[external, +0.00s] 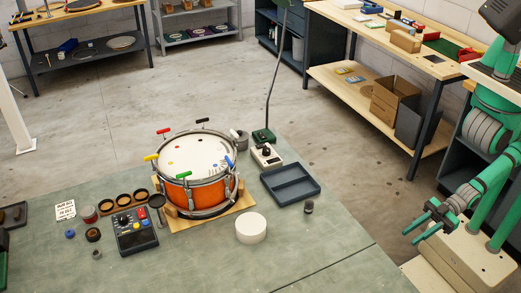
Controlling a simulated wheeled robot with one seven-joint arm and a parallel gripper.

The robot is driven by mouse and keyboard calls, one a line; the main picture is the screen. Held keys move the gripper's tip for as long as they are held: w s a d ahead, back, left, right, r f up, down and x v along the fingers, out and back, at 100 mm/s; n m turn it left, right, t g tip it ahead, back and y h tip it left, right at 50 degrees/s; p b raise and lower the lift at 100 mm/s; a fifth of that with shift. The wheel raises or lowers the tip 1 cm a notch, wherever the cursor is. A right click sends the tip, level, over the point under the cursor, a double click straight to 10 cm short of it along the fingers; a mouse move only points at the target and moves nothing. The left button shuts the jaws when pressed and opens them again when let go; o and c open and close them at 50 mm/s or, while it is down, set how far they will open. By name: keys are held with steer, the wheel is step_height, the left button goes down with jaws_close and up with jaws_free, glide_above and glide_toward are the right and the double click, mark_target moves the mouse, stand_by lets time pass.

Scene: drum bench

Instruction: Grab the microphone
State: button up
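A dark item with a round head and a thin stem (157,203) stands just left of the drum, beside the control box; it may be the microphone, but it is too small to be sure. The orange drum (187,187) sits on a wooden base, with coloured-handled keys around its rim and small pieces on its white head. My gripper (409,236) is at the right, beyond the bench's right edge and well apart from the drum. Its two fingers look spread, with nothing visible between them.
The green-grey bench (330,245) also holds a dark tray (290,184), a white round block (251,228), a small dark cylinder (308,207), a control box (136,232) and a green-based pole (263,135). The bench's front right is clear.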

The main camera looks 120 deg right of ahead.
stand_by(0.3)
steer(key=o, duration=0.5)
steer(key=shift+c, duration=0.2)
